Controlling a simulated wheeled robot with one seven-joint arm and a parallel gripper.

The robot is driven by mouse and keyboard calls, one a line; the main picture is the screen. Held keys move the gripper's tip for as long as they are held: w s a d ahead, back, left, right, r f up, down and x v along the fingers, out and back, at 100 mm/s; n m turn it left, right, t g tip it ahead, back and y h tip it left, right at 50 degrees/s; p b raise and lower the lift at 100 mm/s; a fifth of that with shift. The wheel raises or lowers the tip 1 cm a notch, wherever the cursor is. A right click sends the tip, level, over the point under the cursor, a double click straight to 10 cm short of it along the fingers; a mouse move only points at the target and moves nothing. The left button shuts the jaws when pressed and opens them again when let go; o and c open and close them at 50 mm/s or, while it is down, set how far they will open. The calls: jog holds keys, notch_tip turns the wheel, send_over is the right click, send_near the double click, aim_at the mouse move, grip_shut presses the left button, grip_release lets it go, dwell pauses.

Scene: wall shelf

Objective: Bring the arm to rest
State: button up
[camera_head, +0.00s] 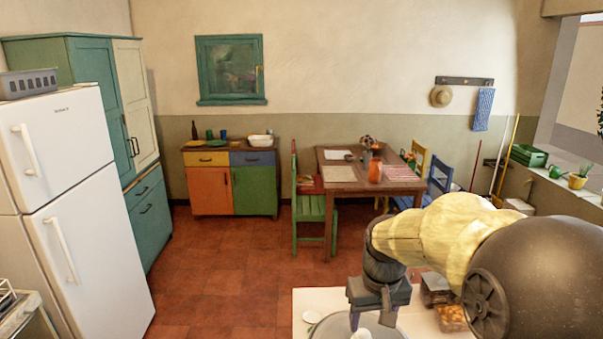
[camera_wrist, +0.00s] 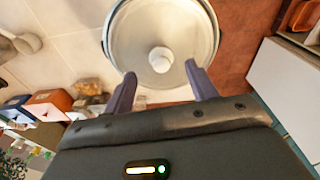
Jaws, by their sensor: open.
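My gripper (camera_head: 370,314) hangs at the lower right of the head view, over a pale counter (camera_head: 303,298). In the wrist view its two fingers (camera_wrist: 160,69) stand wide apart with nothing held between them. A round, grey-white tray (camera_wrist: 193,27) lies beneath, with a small white object (camera_wrist: 161,60) on it, ahead of the fingertips. In the head view the tray (camera_head: 328,326) and the white object (camera_head: 361,334) show just below the gripper, partly cut off by the frame's edge. My arm runs from the gripper to the right edge.
Clear containers with food (camera_head: 452,318) stand on the counter right of the gripper. Boxes (camera_wrist: 47,104) and a pale spoon-like item (camera_wrist: 27,43) show left in the wrist view. A fridge (camera_head: 75,190) stands left; a dining table (camera_head: 345,188) stands beyond. Red floor between is open.

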jog(key=s+f+m+t, duration=0.1)
jog(key=s+f, duration=0.7)
jog(key=s, duration=0.1)
jog(key=shift+s+f, duration=0.15)
jog(key=shift+s, duration=0.25)
